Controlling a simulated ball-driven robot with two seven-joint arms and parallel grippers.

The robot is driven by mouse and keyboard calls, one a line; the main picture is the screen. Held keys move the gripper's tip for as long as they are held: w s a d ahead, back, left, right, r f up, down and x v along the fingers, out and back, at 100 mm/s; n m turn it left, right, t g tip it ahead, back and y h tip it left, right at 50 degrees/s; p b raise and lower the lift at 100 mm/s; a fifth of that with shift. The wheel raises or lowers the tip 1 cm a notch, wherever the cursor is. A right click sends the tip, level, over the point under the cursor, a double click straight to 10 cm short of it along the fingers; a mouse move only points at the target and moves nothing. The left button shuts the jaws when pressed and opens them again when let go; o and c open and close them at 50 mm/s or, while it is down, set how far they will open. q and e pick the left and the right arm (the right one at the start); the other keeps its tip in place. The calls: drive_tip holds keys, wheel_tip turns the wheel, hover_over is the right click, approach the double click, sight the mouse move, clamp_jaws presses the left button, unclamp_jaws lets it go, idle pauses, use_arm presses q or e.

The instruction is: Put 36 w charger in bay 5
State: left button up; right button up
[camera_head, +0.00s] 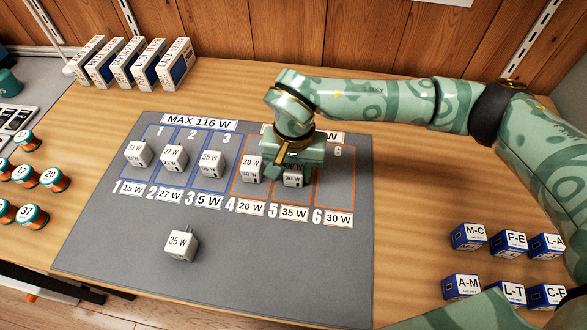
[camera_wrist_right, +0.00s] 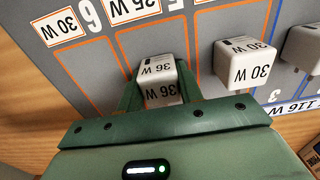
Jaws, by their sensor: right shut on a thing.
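The 36 W charger (camera_wrist_right: 157,68) is a white cube. My right gripper (camera_wrist_right: 160,92) is shut on it, with a green finger on each side. In the head view the charger (camera_head: 293,179) shows below my right gripper (camera_head: 291,170), within orange-outlined bay 5 above the 35 W tag (camera_head: 294,213). I cannot tell whether its base touches the grey mat (camera_head: 120,240). The gripper hides much of bay 5 and its number. My left gripper is out of view.
A 30 W charger (camera_head: 252,168) stands in bay 4, just left of the held one. Bays 1 to 3 hold chargers too. Bay 6 (camera_head: 336,185) looks empty. A 35 W charger (camera_head: 180,244) stands on the front mat. Blue boxes (camera_head: 468,237) stand at the right.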

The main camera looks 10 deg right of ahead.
sight(294, 167)
drive_tip(key=shift+r, duration=0.1)
drive_tip(key=o, duration=1)
use_arm(q)
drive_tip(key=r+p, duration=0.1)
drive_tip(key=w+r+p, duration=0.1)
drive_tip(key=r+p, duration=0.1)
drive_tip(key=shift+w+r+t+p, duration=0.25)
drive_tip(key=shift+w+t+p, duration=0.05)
drive_tip(key=shift+p, duration=0.1)
use_arm(e)
wheel_tip(294, 167, up, 12)
